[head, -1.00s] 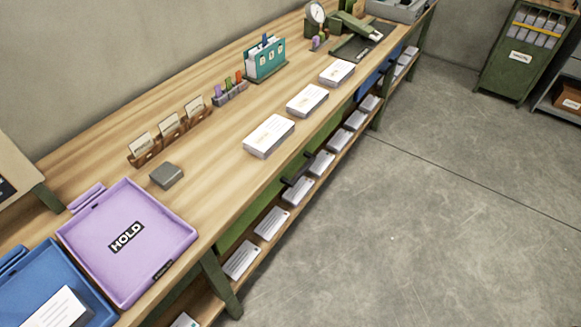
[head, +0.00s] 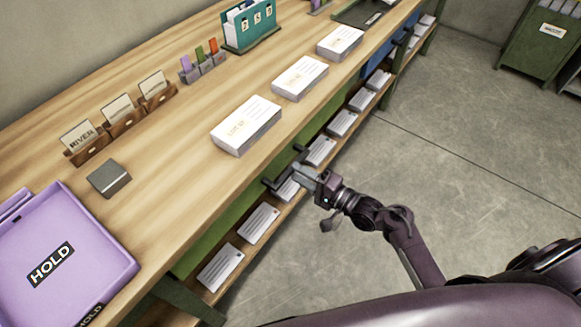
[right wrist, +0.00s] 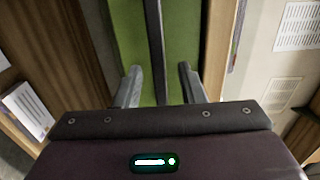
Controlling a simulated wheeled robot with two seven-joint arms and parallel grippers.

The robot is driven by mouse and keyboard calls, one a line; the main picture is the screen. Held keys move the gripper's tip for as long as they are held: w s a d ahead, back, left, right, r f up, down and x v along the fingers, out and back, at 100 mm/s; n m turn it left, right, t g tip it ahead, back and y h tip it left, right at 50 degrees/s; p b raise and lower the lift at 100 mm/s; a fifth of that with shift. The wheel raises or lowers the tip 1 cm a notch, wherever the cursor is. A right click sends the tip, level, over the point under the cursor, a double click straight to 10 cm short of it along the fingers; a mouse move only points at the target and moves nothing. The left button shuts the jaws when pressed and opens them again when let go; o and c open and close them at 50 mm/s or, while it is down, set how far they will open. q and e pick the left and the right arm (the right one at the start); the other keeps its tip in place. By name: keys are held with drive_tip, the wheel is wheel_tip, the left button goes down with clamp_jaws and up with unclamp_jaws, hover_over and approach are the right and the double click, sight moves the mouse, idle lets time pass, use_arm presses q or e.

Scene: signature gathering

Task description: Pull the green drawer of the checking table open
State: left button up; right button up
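The green drawer (head: 215,235) sits under the front edge of the wooden checking table (head: 180,150), and its front looks flush with the table, so it appears closed. Its dark bar handle (head: 283,172) sticks out from the front. My right gripper (head: 300,176) is at the handle, coming from the aisle side. In the right wrist view the two fingers (right wrist: 160,82) are apart. The dark handle bar (right wrist: 154,45) runs between them, with a visible gap on each side. The green drawer front (right wrist: 182,45) is behind it. My left gripper is not in view.
Stacks of white papers (head: 246,125) lie along the table's front edge. A purple HOLD tray (head: 110,235) and a small grey block (head: 109,179) are at the left. A lower shelf holds several envelope stacks (head: 258,222). The concrete floor (head: 460,150) is open at the right.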

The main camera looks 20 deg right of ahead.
drive_tip(key=shift+x, duration=1.7)
drive_tip(key=shift+d, duration=0.1)
drive_tip(key=shift+c, duration=0.3)
clamp_jaws()
